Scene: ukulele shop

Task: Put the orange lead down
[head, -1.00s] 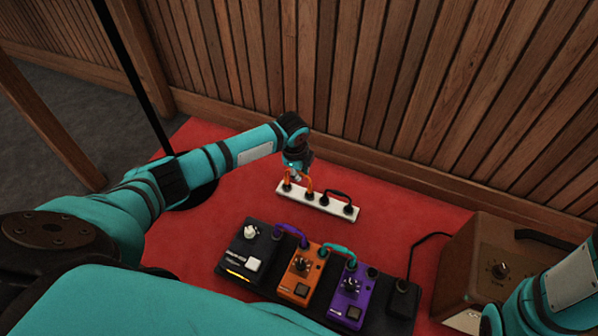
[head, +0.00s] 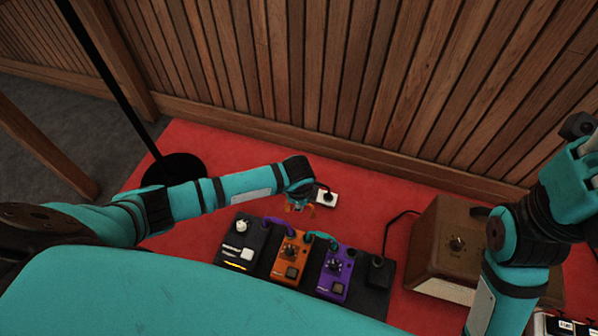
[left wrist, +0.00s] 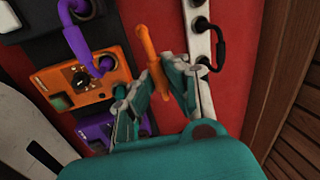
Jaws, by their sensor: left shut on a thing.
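My left gripper (left wrist: 163,80) is shut on the orange lead (left wrist: 151,55), a short bent cable. In the left wrist view the lead shows over the red carpet, between the orange pedal and the white socket strip (left wrist: 199,42), apart from both. In the head view my left gripper (head: 300,207) is behind the pedals, and its wrist hides much of the strip (head: 326,196). I cannot tell whether the lead touches the carpet.
The pedalboard (head: 365,300) holds a black pedal (head: 240,243), an orange pedal (head: 290,258) and a purple pedal (head: 337,275). A brown amplifier (head: 432,248) stands to the right. A black lead (left wrist: 214,45) is on the strip. Red carpet (head: 230,150) is clear towards the wall.

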